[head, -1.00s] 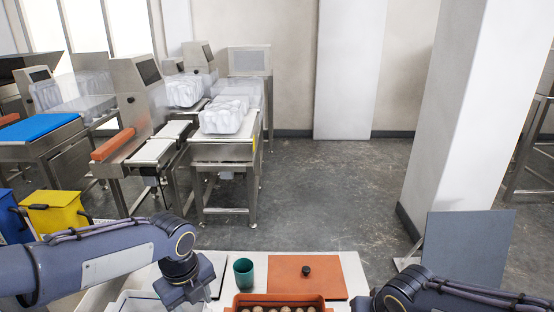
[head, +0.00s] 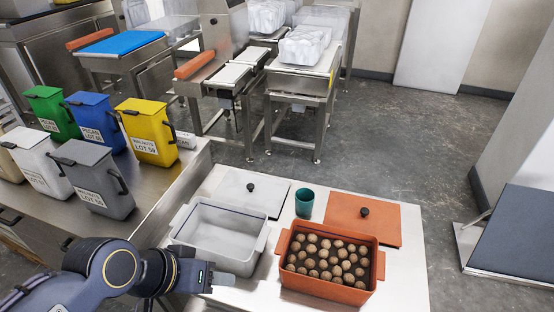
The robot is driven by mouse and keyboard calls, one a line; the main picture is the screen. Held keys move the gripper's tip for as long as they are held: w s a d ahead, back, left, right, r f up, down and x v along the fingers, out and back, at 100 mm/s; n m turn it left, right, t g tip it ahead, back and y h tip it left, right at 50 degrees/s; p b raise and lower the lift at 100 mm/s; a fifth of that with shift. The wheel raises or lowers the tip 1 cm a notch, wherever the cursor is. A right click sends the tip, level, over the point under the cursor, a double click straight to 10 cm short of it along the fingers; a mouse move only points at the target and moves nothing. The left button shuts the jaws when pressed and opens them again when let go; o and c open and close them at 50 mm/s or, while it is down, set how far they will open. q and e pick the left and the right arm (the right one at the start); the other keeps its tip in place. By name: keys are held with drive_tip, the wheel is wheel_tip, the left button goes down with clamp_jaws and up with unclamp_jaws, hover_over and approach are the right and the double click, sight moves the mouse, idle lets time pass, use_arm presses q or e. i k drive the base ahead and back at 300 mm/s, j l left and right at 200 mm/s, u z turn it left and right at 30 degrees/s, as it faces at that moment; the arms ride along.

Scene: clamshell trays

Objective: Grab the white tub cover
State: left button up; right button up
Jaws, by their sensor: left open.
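The white tub cover (head: 233,192) is a flat white lid with a small black knob. It lies on the white table behind the white tub (head: 262,243), which is open and looks empty. My left gripper (head: 222,279) is at the front of the white tub, low in the view. It is apart from the cover, with the tub between them, and it is open. My right gripper is out of view.
An orange tub (head: 335,293) holding several round brown items stands right of the white tub. Its orange cover (head: 382,226) lies behind it, beside a green cup (head: 304,203). Several coloured bins, including a yellow bin (head: 147,128), stand on the left bench (head: 150,195).

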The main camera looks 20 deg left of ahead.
sight(267, 195)
drive_tip(key=u, duration=0.4)
drive_tip(key=i+j+u, duration=0.1)
drive_tip(key=u, duration=0.35)
drive_tip(key=i+u, duration=0.1)
drive_tip(key=u, duration=0.7)
drive_tip(key=i+u, duration=0.15)
drive_tip(key=u, duration=0.3)
